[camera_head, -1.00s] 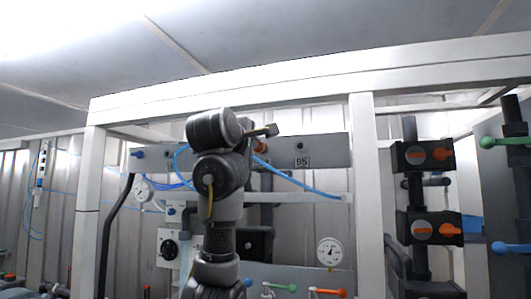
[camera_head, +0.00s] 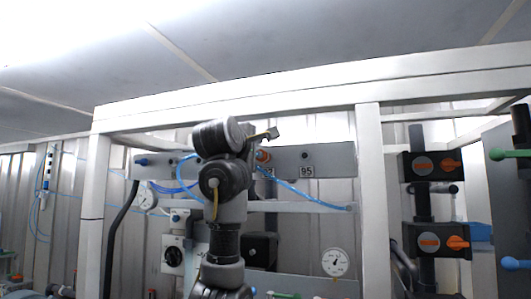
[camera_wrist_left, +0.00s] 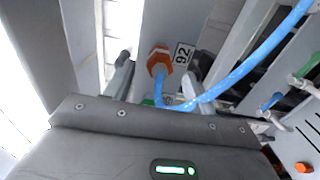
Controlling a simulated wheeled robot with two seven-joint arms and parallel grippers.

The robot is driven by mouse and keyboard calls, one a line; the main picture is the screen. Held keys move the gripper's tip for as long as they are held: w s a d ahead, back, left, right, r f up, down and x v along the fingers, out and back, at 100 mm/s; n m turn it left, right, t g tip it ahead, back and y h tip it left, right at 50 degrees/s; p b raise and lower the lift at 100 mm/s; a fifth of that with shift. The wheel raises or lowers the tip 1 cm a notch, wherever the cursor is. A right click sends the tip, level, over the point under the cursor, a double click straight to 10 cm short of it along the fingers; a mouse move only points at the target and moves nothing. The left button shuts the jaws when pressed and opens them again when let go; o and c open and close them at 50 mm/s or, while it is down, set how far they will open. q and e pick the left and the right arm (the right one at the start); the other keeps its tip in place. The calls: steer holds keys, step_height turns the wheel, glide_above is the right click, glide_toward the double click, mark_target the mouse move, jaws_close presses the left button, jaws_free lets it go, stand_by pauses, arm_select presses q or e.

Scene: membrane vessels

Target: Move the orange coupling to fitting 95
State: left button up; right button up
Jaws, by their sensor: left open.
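The orange coupling (camera_head: 263,155) sits on the grey panel beside the partly hidden 92 label, with a blue hose running from it. It also shows in the left wrist view (camera_wrist_left: 158,60), next to the 92 label (camera_wrist_left: 183,53). Fitting 95 (camera_head: 305,156) is a dark round port to its right, above the 95 label (camera_head: 307,171), and looks empty. My left gripper (camera_head: 270,134) is by the coupling. In the left wrist view its open fingers (camera_wrist_left: 160,74) appear on either side of the coupling; contact cannot be told. My right gripper is not in view.
The grey panel (camera_head: 335,160) hangs inside a white frame, with an upright post (camera_head: 369,200) to the right. The blue hose (camera_head: 305,190) droops below the fittings. A gauge (camera_head: 335,262) sits lower down. Black valves with orange handles (camera_head: 430,165) stand further right.

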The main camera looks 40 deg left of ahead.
mark_target(258, 155)
arm_select(q)
steer(key=x, duration=0.3)
steer(key=shift+w+a, duration=0.1)
steer(key=shift+w, duration=0.05)
steer(key=shift+w+a, duration=0.2)
steer(key=shift+w, duration=0.45)
steer(key=shift+b, duration=0.35)
stand_by(0.4)
jaws_close()
stand_by(0.3)
steer(key=shift+s, duration=0.1)
